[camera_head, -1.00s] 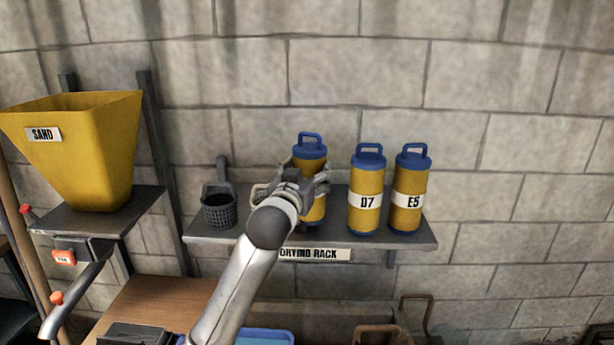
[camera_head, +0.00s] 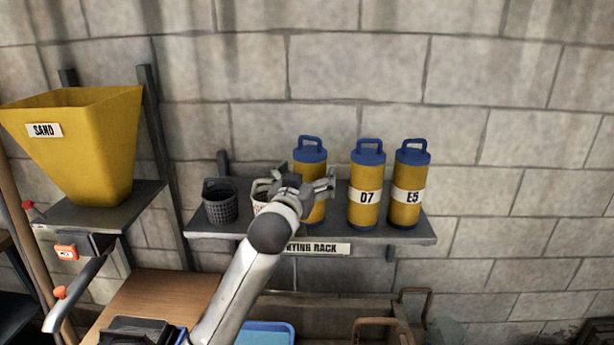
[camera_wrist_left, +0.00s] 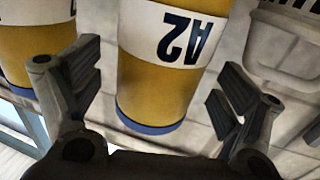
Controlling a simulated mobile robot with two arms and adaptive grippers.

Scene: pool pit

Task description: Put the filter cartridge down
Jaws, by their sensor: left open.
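The filter cartridge (camera_head: 310,160), yellow with a blue cap and loop handle, stands upright on the drying rack (camera_head: 400,236). My left gripper (camera_head: 303,188) is in front of it and hides its label and part of its body. In the left wrist view the cartridge (camera_wrist_left: 155,85) shows a white band reading A2, upside down in that picture. The open fingers of my left gripper (camera_wrist_left: 155,98) lie to either side of it, with visible gaps. The cartridge's base appears to rest on the shelf. My right gripper is not in view.
Cartridges D7 (camera_head: 365,180) and E5 (camera_head: 409,180) stand to the right on the rack. A dark basket (camera_head: 220,203) and a pale basket (camera_head: 261,194) stand to the left. A yellow sand hopper (camera_head: 85,150) is farther left. A blue tray (camera_head: 265,334) lies below.

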